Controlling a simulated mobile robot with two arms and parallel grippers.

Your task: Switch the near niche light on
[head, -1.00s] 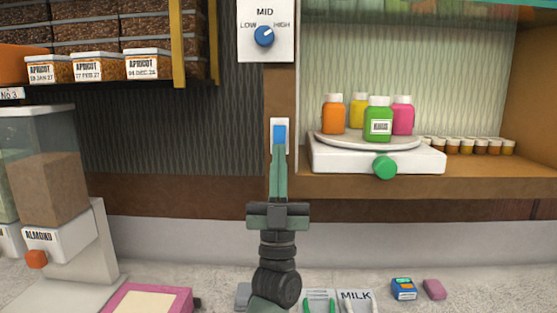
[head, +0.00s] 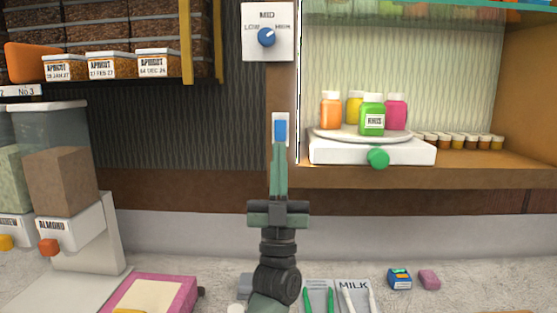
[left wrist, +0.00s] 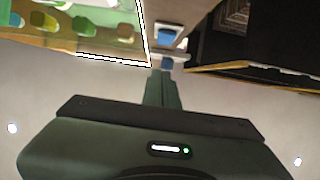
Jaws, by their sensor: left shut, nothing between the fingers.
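A blue rocker switch in a white plate (head: 280,117) is on the brown post at the left edge of the lit niche (head: 400,60). My left gripper (head: 279,148) is shut and empty, pointing up, its tips at the lower part of the switch. Whether they touch it I cannot tell. In the left wrist view the shut fingers (left wrist: 165,76) end just below a small blue and white patch. The niche's pale back wall looks bright, and a thin white strip runs along its left edge. My right gripper is not in view.
A MID dial (head: 267,36) is above the switch on the same post. A white scale (head: 330,151) with colour bottles stands in the niche. Nut dispensers (head: 70,235) stand left. A pink-edged box (head: 187,290), tongs and a MILK tray lie on the counter below.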

